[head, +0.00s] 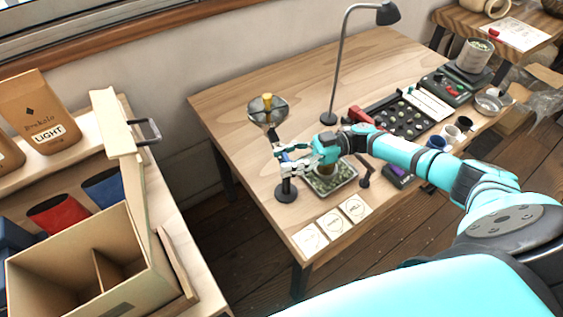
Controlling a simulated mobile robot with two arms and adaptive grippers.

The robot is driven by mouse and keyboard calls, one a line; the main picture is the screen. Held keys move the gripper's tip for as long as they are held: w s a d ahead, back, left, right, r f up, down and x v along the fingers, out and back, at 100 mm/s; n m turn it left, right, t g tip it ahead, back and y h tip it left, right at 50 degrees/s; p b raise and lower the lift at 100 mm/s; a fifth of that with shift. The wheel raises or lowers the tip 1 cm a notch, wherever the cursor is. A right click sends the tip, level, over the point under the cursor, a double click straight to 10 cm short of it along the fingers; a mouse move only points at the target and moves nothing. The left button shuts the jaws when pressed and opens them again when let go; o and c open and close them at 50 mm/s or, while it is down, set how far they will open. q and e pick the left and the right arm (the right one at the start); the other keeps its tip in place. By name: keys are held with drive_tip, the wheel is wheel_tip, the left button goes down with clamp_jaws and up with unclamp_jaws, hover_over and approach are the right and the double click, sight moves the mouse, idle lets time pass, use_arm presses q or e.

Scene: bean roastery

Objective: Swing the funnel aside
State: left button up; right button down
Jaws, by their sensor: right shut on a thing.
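The funnel (268,112) is a shiny metal cone with a yellow piece standing in it. My right gripper (283,158) reaches in from the right, just below the funnel and beside the stand's post. It is shut on the funnel's lower part or its support; the fingers hide which. A tray of green beans (350,178) lies under my right wrist, partly hidden. My left gripper is not in view.
A black desk lamp (345,60) stands behind. Three white cards (331,222) lie along the table's front edge. A dark sample board (408,121), cups (449,133) and a scale (446,84) fill the right side.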

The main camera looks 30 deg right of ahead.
idle(0.4)
drive_tip(key=c, duration=0.7)
unclamp_jaws()
drive_tip(key=shift+d, duration=0.1)
drive_tip(key=d, duration=0.7)
drive_tip(key=shift+s+d, duration=0.15)
drive_tip(key=shift+s, duration=0.25)
